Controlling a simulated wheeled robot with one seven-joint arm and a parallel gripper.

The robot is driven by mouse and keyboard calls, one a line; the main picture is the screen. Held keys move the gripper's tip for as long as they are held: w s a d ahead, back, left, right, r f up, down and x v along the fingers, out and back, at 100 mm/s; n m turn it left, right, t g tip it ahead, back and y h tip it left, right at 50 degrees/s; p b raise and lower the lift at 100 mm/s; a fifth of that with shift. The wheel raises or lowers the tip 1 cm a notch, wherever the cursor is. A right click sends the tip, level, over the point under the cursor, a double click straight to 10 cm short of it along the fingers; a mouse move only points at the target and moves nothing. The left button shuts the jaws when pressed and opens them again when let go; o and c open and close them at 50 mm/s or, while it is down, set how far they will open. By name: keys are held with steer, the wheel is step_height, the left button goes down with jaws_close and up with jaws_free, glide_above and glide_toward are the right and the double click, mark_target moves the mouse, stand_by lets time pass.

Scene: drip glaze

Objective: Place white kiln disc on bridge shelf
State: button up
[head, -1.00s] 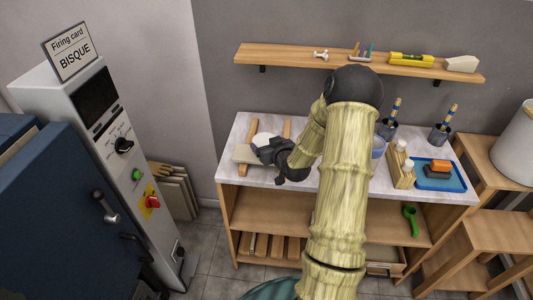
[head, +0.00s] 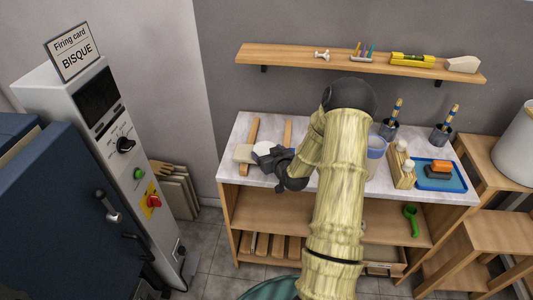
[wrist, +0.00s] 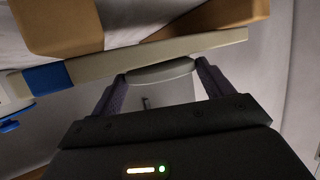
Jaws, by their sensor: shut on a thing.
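The white kiln disc (head: 264,148) is in my gripper (head: 270,157), above the left part of the marble worktop. In the wrist view my gripper (wrist: 158,82) has its two dark fingers on either side of the pale disc (wrist: 160,73). The bridge shelf looks like the pale slab (head: 243,153) lying across two wooden bars; its long edge (wrist: 130,60) crosses the wrist view. The disc's rim meets that edge in the picture. I cannot tell whether they touch. My gripper and arm hide the slab's right part in the head view.
Wooden bars (head: 253,130) lie on the worktop (head: 228,170). A blue cup (head: 376,147), wooden bottle rack (head: 403,172) and blue tray (head: 440,182) stand right of my arm. A wall shelf (head: 300,55) hangs behind. The control cabinet (head: 130,170) stands left.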

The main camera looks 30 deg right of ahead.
steer(key=shift+f, duration=0.2)
steer(key=o, duration=1)
steer(key=shift+r, duration=0.1)
steer(key=shift+r, duration=0.15)
steer(key=b+v, duration=0.2)
steer(key=v, duration=1)
steer(key=shift+a, duration=0.1)
